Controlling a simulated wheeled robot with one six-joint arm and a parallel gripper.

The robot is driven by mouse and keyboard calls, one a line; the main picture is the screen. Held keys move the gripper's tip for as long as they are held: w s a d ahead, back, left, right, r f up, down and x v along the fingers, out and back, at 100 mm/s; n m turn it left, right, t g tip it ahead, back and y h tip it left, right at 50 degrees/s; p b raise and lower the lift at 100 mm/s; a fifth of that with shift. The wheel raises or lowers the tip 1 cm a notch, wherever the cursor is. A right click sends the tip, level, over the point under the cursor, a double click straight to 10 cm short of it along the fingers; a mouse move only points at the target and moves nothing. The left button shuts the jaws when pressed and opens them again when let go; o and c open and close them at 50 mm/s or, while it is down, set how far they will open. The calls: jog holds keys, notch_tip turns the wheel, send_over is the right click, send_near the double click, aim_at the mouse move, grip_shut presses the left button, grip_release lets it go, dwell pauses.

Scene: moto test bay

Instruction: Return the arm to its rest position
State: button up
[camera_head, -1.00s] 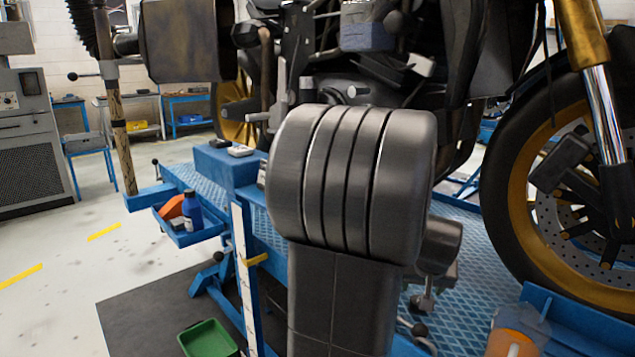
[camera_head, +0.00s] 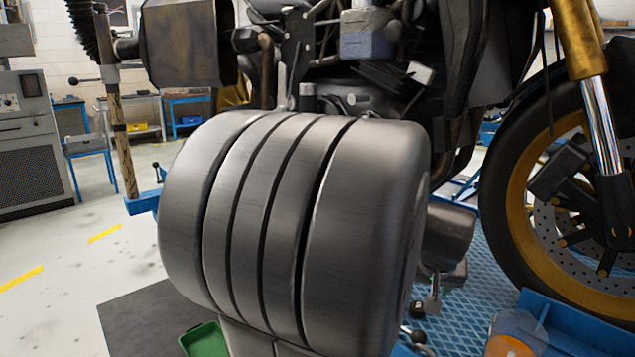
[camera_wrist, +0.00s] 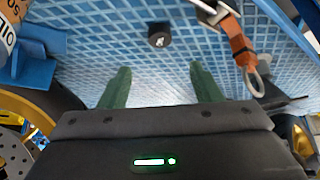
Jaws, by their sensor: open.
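In the wrist view my gripper (camera_wrist: 159,70) has its two green fingers spread apart with nothing between them. Behind the fingers is the blue patterned deck of the motorcycle lift (camera_wrist: 90,45). In the head view a large grey grooved link of my arm (camera_head: 290,220) fills the middle, in front of the lift and motorcycle. My gripper's fingers do not show in the head view.
A small black cylinder (camera_wrist: 158,36) and an orange strap with a metal ring (camera_wrist: 240,50) show past the fingers. An oil container (camera_wrist: 10,30) is at upper left. The motorcycle's front wheel (camera_head: 510,190) stands at right. A green bin (camera_head: 205,340) is low; open floor lies left.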

aim_at(418, 308)
jog(key=b+x, duration=0.2)
jog(key=x, duration=0.4)
jog(key=b+x, duration=0.2)
jog(key=x, duration=0.4)
jog(key=shift+f, duration=0.45)
notch_tip(418, 308, up, 12)
jog(key=p, duration=0.5)
jog(key=w+a+r+p, duration=0.5)
jog(key=a+p, duration=0.3)
jog(key=p, duration=0.4)
jog(key=w+a+r+p, duration=0.5)
jog(key=w+a+p, duration=0.2)
jog(key=p, duration=0.4)
jog(key=shift+w+a+m+p, duration=0.15)
jog(key=shift+a+m+p, duration=0.2)
jog(key=shift+a, duration=0.4)
jog(key=shift+r, duration=0.15)
